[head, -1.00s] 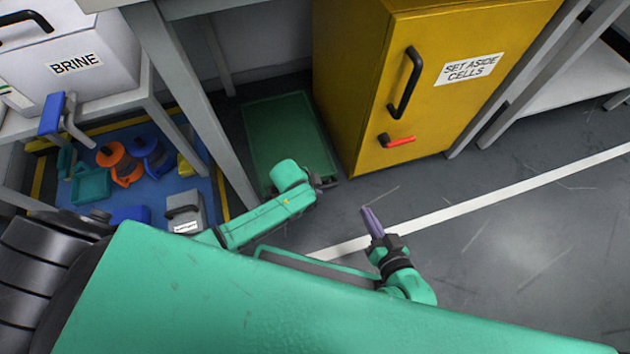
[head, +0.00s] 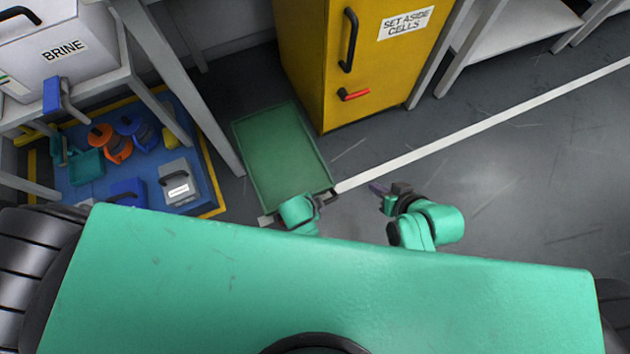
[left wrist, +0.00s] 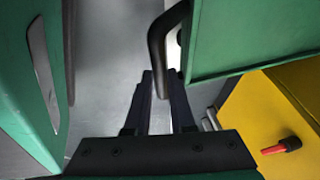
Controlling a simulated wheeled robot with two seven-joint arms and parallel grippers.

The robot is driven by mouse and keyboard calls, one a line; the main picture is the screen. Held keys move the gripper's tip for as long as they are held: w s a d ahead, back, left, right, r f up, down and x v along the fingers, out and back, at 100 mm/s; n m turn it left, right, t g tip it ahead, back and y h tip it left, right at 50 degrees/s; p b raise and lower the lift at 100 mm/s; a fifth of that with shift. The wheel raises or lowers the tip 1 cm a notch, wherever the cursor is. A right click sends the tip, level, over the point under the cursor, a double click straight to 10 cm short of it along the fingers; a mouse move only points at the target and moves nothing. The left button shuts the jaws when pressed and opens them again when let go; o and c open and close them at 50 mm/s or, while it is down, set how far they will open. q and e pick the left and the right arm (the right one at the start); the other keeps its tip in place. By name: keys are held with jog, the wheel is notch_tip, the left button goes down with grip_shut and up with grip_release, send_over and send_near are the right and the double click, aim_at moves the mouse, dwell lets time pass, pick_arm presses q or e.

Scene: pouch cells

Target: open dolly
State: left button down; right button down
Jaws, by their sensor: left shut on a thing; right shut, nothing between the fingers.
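The dolly (head: 284,152) is a low, flat green platform on the floor between the table leg and the yellow cabinet. Its near edge extends out past the cabinet's front corner. My left gripper (head: 327,196) is at the dolly's near right corner. In the left wrist view the fingers (left wrist: 163,98) are shut on the lower end of a black bar handle (left wrist: 160,45) joined to a green panel. The exact contact is partly hidden by the fingers. My right gripper (head: 380,189) is shut and empty, over open floor to the right of the dolly.
The yellow "set aside cells" cabinet (head: 375,75) stands behind and right of the dolly. A grey table leg (head: 200,110) is close on the left. A blue mat (head: 205,150) holds several coloured items and a grey case (head: 178,184). Floor at right is clear.

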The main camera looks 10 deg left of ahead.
pick_arm(q)
jog(key=shift+s+d, duration=0.25)
jog(key=shift+s, duration=0.2)
pick_arm(e)
jog(key=shift+s+d+r, duration=0.1)
jog(key=shift+s+d, duration=0.15)
jog(key=shift+d, duration=0.1)
pick_arm(q)
jog(key=c, duration=0.8)
grip_release()
jog(key=shift+o, duration=0.2)
pick_arm(e)
jog(key=s+d+r+g+h+p, duration=0.35)
jog(key=s+d+r+g, duration=0.2)
jog(key=d, duration=0.25)
pick_arm(q)
jog(key=p+v, duration=0.5)
jog(key=v, duration=0.9)
jog(key=shift+r, duration=0.2)
pick_arm(e)
notch_tip(320, 180, down, 12)
jog(key=d+m, duration=0.1)
jog(key=shift+d, duration=0.3)
